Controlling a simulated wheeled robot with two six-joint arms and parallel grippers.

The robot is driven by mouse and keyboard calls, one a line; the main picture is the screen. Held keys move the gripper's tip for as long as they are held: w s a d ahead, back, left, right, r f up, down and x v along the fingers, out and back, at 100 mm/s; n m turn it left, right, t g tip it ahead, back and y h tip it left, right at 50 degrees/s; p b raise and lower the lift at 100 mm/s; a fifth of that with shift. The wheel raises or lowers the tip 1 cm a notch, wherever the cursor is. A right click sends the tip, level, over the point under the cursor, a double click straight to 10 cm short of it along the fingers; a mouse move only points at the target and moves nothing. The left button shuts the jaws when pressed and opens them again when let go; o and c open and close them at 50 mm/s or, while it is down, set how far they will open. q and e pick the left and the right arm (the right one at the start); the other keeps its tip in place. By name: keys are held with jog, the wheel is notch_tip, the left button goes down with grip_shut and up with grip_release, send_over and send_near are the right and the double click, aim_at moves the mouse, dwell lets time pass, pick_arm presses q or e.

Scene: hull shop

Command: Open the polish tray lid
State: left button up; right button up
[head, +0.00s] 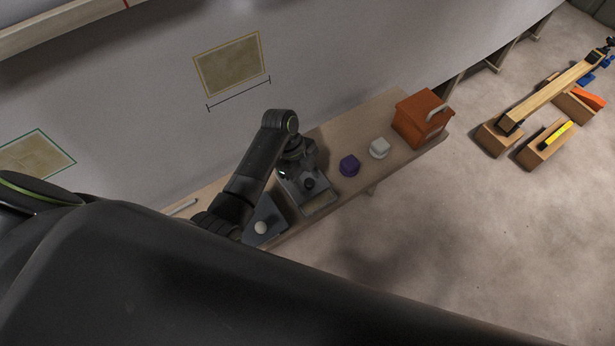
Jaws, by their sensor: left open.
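A grey tray (322,208) sits on the wooden bench, partly covered by my left arm. A dark round knob (309,184) shows on its grey top, which I take to be the lid. A pale strip shows near the tray's front edge; I cannot tell whether it is the inside or the lid's surface. My left gripper (298,172) is open, pointing down over the back part of the tray, close to the knob. Whether it touches the knob is not clear. My right gripper is not in view.
On the bench (345,190), a purple block (349,166), a whitish block (379,148) and an orange-brown box (420,118) with a pale handle stand right of the tray. A dark grey plate (268,217) with a white ball (260,228) is at its left. The wall is close behind.

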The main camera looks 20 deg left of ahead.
pick_arm(q)
jog(key=shift+c, duration=0.2)
grip_shut()
jog(key=w+a, duration=0.1)
jog(key=a, duration=0.1)
jog(key=w+a+b, duration=0.1)
jog(key=w+a, duration=0.2)
jog(key=a, duration=0.1)
jog(key=shift+w, duration=0.35)
jog(key=shift+o, duration=0.2)
grip_release()
jog(key=shift+r, duration=0.1)
notch_tip(320, 180, up, 10)
